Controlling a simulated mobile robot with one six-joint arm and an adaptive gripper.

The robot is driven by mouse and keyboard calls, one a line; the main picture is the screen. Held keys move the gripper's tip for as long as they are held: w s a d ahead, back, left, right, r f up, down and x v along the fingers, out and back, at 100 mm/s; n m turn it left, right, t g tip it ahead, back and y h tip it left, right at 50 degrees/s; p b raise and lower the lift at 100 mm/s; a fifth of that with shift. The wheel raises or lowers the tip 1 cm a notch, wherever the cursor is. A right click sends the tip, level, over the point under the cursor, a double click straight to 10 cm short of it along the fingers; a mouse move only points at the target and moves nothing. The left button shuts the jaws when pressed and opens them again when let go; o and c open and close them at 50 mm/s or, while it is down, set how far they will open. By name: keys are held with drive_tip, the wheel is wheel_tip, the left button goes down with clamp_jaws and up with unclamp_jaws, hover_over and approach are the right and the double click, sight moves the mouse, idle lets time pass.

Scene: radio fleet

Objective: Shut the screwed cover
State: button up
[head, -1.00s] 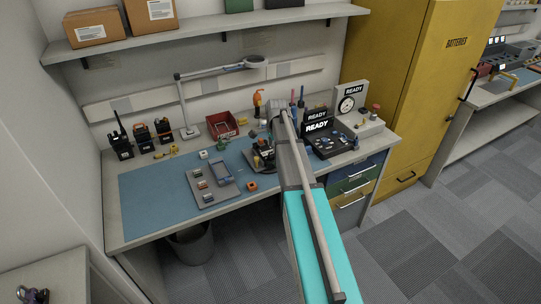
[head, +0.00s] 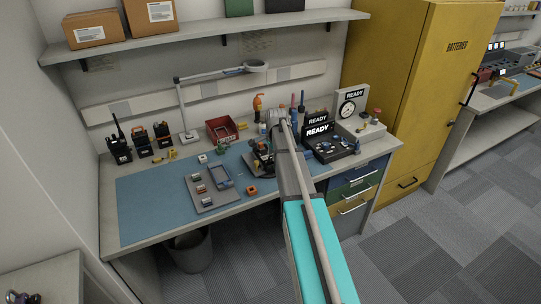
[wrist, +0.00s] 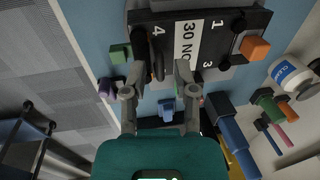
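A black plate (wrist: 215,45) marked 1, 3, 4 and "30 N…" fills the top of the wrist view. It looks like the cover, with dark round posts near its corners and an orange block (wrist: 254,48) at its right. My gripper (wrist: 160,70) is open, its fingers apart at the plate's lower left corner, by the 4. A dark post (wrist: 158,66) shows between the fingertips; I cannot tell whether they touch it. In the head view a dark fixture (head: 259,162) stands on the blue mat, partly hidden by my arm. My gripper is hard to make out there.
A grey tray (head: 221,203) with small parts lies left of the fixture, a red bin (head: 221,129) behind it. A black case (head: 330,147) with a READY sign stands at the right. The wrist view shows a white bottle (wrist: 290,75) and a green block (wrist: 120,53). The mat's left part is clear.

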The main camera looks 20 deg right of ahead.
clamp_jaws()
drive_tip(key=shift+f, duration=0.1)
drive_tip(key=shift+s+f+b, duration=0.15)
drive_tip(key=shift+b, duration=0.15)
drive_tip(key=shift+o, duration=1.4)
unclamp_jaws()
